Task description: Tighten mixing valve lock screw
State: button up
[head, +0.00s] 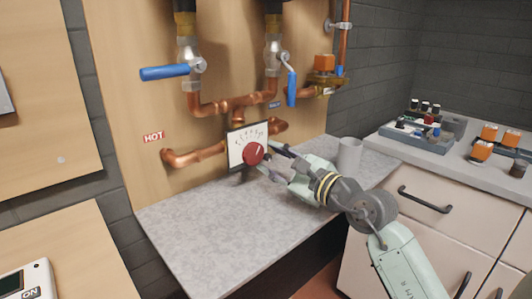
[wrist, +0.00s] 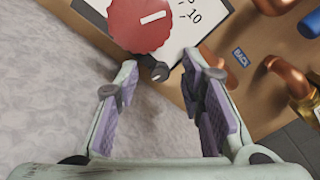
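The mixing valve has a round red knob (head: 253,154) with a white mark, in front of a white numbered dial plate (head: 236,147) on the copper pipes. In the wrist view the knob (wrist: 141,22) and the plate (wrist: 205,12) are at the top. A small dark grey lock screw (wrist: 158,72) shows just below the knob. My gripper (head: 274,161) is close to the knob's right side in the head view. In the wrist view my gripper (wrist: 160,84) is open, its fingers apart, with the screw between the fingertips and no visible contact. The screw is not clear in the head view.
A blue lever (head: 165,72) and a second blue lever (head: 291,88) are on the pipes above. A grey cup (head: 349,155) stands behind my arm on the grey counter (head: 205,235). The counter's front left is clear.

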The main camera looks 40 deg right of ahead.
jog(key=shift+c, duration=0.5)
grip_shut()
